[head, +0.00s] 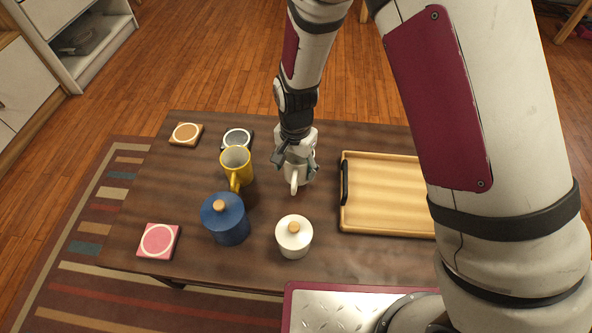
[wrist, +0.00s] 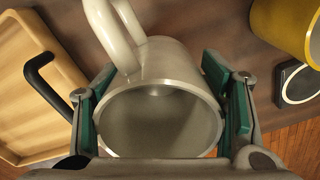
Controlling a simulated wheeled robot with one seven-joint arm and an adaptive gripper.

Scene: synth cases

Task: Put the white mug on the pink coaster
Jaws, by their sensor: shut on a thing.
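The white mug (head: 303,177) is near the middle of the table, with its handle toward the front in the head view. My gripper (head: 296,161) is above it and shut on it, one finger on each side. In the wrist view the mug (wrist: 160,65) sits between the green finger pads, its open mouth facing the camera and its handle at the upper left. I cannot tell whether its base touches the table. The pink coaster (head: 158,240) lies flat and empty at the table's front left corner, and is not in the wrist view.
A yellow mug (head: 236,164) stands just left of the white mug, near a dark coaster (head: 237,139). A blue lidded jar (head: 226,221) and a white lidded jar (head: 294,240) stand in front. A wooden tray (head: 342,219) is right. A tan coaster (head: 186,134) lies back left.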

